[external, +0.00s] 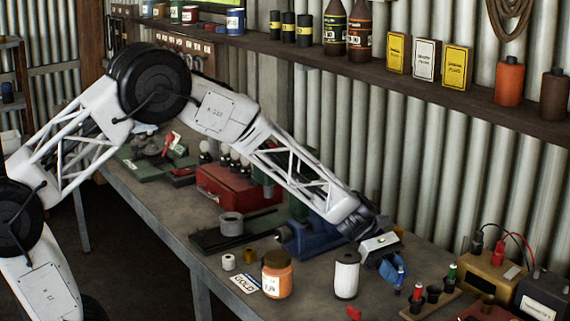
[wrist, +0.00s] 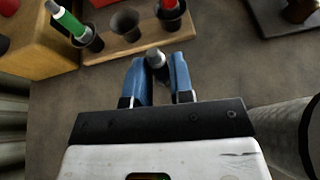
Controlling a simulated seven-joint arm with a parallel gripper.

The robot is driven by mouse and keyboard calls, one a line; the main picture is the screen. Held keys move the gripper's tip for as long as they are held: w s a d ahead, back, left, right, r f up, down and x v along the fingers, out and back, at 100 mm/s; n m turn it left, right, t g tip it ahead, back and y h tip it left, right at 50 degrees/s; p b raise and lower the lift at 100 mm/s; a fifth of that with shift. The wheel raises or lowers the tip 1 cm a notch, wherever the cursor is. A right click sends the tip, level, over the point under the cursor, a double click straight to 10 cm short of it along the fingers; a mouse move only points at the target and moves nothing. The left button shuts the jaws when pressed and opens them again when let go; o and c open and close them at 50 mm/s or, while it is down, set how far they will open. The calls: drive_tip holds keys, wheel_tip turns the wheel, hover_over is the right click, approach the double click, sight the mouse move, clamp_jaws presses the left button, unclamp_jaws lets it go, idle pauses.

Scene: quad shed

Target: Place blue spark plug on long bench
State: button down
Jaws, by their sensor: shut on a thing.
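My gripper (external: 388,262) is low over the right part of the long bench (external: 215,262) in the external view. In the wrist view its two blue fingers (wrist: 157,72) are closed around a small plug with a grey metal end, the blue spark plug (wrist: 156,58). The fingers hide most of its body. In the external view the blue spark plug (external: 400,274) hangs below the fingers, just left of a wooden rack (external: 432,304). I cannot tell whether it touches the bench.
The rack holds a green plug (external: 451,272), a red plug (external: 417,292) and an empty middle cup (wrist: 125,24). Bare bench lies between spool and rack.

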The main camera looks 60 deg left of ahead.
drive_tip(key=shift+f, duration=0.1)
drive_tip(key=c, duration=1)
unclamp_jaws()
drive_tip(key=shift+a+r, duration=0.35)
drive_tip(key=shift+a, duration=0.3)
drive_tip(key=v, duration=0.3)
drive_tip(key=shift+w+a+r, duration=0.1)
wheel_tip(320, 180, up, 7)
drive_tip(key=shift+a, duration=0.15)
drive_tip(key=shift+r, duration=0.2)
